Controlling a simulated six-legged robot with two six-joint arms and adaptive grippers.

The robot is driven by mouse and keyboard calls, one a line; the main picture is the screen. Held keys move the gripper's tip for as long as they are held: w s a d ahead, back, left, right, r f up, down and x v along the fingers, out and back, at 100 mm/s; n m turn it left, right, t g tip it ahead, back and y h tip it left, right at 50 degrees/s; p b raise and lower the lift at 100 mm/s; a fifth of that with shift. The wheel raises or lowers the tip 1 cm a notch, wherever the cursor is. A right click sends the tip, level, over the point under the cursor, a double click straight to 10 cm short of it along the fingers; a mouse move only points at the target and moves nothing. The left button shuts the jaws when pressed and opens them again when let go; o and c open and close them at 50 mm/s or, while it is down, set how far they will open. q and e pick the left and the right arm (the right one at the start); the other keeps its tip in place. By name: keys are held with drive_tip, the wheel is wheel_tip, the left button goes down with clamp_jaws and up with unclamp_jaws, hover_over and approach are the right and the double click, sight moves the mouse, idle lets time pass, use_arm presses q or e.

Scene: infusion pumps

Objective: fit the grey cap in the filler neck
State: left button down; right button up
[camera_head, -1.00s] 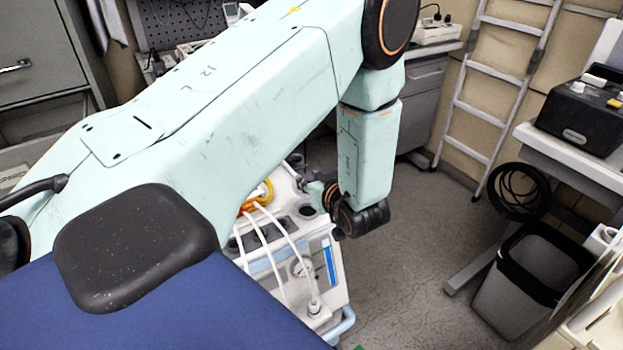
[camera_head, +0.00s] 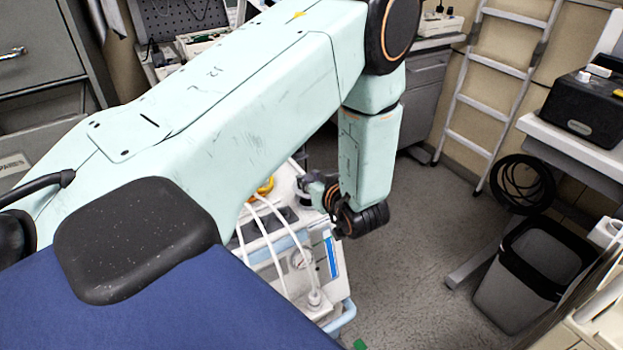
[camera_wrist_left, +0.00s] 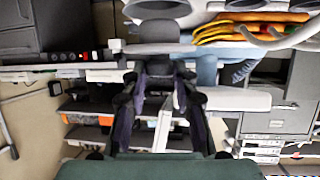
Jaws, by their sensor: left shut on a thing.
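My left gripper (camera_head: 311,191) is low over the top of a white wheeled unit (camera_head: 336,288), mostly behind my own arm in the head view. In the left wrist view the left gripper (camera_wrist_left: 160,68) is shut on a grey cap (camera_wrist_left: 160,32), held at its fingertips. Just beyond the cap is a dark round opening with a pale rim (camera_wrist_left: 158,9), probably the filler neck, cut by the top edge. The cap looks apart from it, but I cannot tell the gap. My right gripper is not in view.
Orange loops (camera_wrist_left: 235,30) and pale tubes lie on the unit beside the gripper. A black-lined bin (camera_head: 530,275), a ladder (camera_head: 490,85) and a side table with a black box (camera_head: 585,108) stand at right. Grey floor (camera_head: 420,240) is free between.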

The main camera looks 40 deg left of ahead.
use_arm(q)
drive_tip(key=shift+f+b, duration=0.9)
drive_tip(key=shift+f, duration=0.7)
drive_tip(key=c, duration=1)
unclamp_jaws()
drive_tip(key=shift+o, duration=0.2)
drive_tip(key=v, duration=0.7)
drive_tip(key=shift+d, duration=0.25)
drive_tip(key=shift+r, duration=0.1)
